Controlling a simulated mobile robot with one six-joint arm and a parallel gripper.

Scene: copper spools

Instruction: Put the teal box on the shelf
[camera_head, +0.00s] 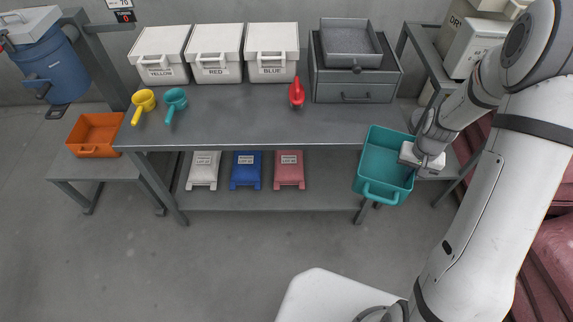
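The teal box (370,168) is open-topped with a handle on its near side. It appears upright, in front of the right end of the grey table, and overlaps the table's front edge in the view. My gripper (408,171) is at the box's right wall and appears shut on it; the fingertips are mostly hidden. The inside of the box looks empty. A lower shelf (325,190) runs under the table, with bare room between the red container and the table's right leg.
On the table (235,120) are yellow, teal and red scoops, lidded white bins and a grey drawer unit (352,82). An orange box (94,135) sits on a side table at left.

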